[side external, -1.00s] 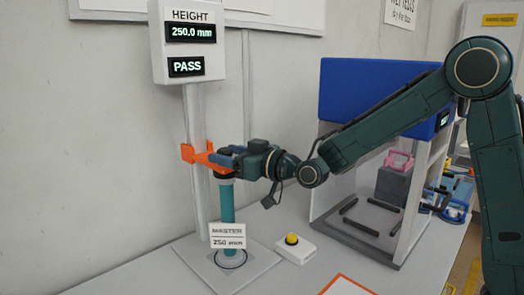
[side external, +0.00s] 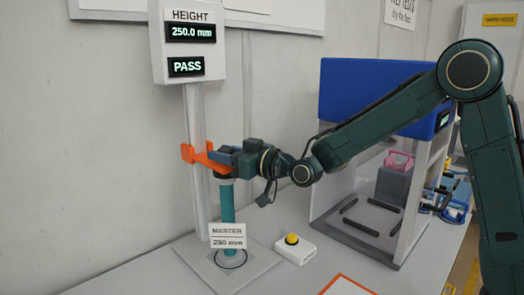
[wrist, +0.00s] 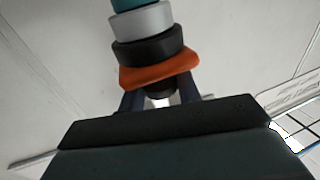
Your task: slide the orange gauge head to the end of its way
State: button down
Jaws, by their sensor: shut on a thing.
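The orange gauge head (side external: 203,157) sits on the pale upright column, with its arm reaching out over the teal master cylinder (side external: 228,204). The cylinder stands upright on the base plate, its top directly under the head. My gripper (side external: 222,156) is shut on the outer end of the gauge head. In the wrist view the orange head (wrist: 160,74) lies between my two dark fingers (wrist: 160,95), against a black ring. A grey ring and a teal part show beyond it. The fingers' exact contact is partly hidden by the gripper body.
The display box (side external: 188,42) above reads HEIGHT 250.0 mm and PASS. A "MASTER 250 mm" sign (side external: 228,237) stands before the cylinder. A yellow button box (side external: 294,248) is to the right, then a blue-topped test cabinet (side external: 375,88). The bench front is mostly clear.

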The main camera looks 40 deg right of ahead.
jog(key=shift+r, duration=0.1)
jog(key=shift+r, duration=2.65)
jog(key=shift+r, duration=2.6)
notch_tip(320, 180, up, 4)
jog(key=shift+f, duration=0.15)
jog(key=c, duration=0.7)
grip_release()
jog(key=shift+f, duration=0.15)
